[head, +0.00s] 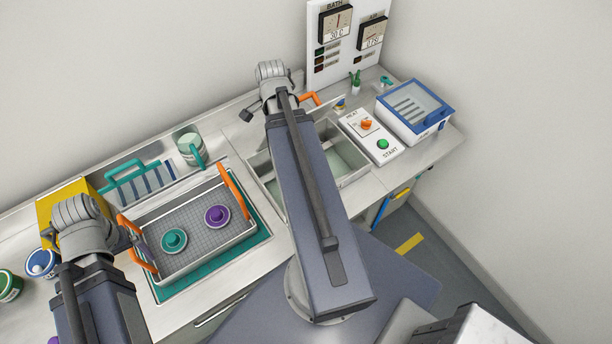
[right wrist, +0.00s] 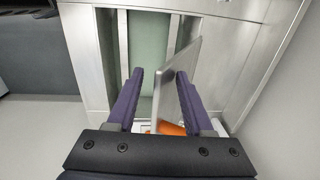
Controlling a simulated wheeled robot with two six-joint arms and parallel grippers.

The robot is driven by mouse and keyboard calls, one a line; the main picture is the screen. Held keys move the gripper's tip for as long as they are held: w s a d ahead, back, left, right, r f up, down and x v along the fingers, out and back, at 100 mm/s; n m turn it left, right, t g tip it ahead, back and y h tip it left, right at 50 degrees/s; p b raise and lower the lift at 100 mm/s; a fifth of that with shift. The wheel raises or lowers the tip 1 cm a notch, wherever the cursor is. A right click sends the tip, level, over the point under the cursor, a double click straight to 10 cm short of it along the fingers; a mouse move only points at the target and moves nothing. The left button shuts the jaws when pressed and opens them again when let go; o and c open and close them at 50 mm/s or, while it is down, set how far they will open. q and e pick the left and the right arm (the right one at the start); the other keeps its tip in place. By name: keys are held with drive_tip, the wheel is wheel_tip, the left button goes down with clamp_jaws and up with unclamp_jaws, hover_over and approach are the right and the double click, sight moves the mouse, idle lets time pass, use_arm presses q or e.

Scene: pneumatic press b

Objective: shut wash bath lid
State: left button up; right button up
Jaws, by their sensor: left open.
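The wash bath (head: 352,178) is an open steel basin right of centre in the head view, partly hidden by my right arm. Its lid (head: 326,108) stands raised at the back, a thin plate with an orange handle (head: 310,99). In the right wrist view the lid (right wrist: 187,62) stands on edge between the fingers of my right gripper (right wrist: 160,75), nearer the right finger. The orange handle (right wrist: 168,128) is close to the palm. The fingers look apart. My left gripper (head: 142,245) is open beside the basket's left orange handle.
A wire basket (head: 205,250) with a teal and a purple piece sits on a teal mat (head: 262,238). A HEAT/START control box (head: 388,142) and a blue-framed box (head: 437,118) stand right of the bath. A gauge panel (head: 350,50) rises behind.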

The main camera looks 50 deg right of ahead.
use_arm(q)
wheel_tip(320, 180, down, 2)
drive_tip(key=shift+b, duration=0.85)
use_arm(e)
drive_tip(key=s+f, duration=0.1)
drive_tip(key=s+a+f, duration=0.1)
drive_tip(key=s, duration=0.1)
